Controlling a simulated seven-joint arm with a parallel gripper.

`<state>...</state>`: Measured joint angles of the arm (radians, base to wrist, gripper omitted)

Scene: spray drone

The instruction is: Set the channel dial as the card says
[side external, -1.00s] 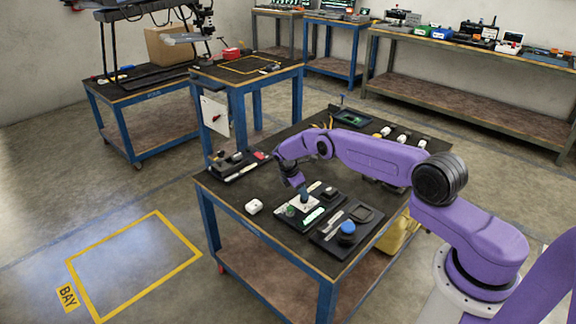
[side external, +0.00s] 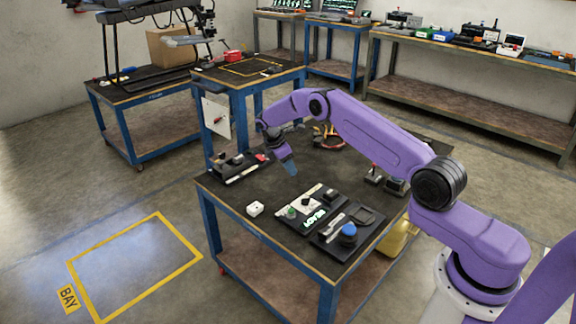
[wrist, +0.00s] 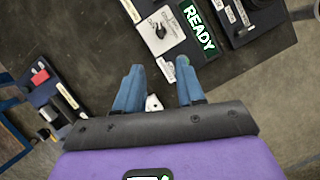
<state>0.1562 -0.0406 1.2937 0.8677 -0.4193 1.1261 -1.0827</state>
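The black pointer dial (wrist: 160,32) sits on a white plate (wrist: 152,45) with small print I cannot read. In the side view this dial (side external: 305,201) is on the black panel at the table's front. A green knob (side external: 291,212) sits on the plate's near side. My gripper (side external: 289,167) is above the table, behind and apart from the panel. In the wrist view its two blue fingers (wrist: 158,75) are apart with nothing held. I cannot identify the card for certain.
A blue round knob (side external: 348,230) stands on a second black panel at right. A tray (side external: 238,172) with a red item is at the table's left edge. Cables (side external: 327,138) lie behind my gripper.

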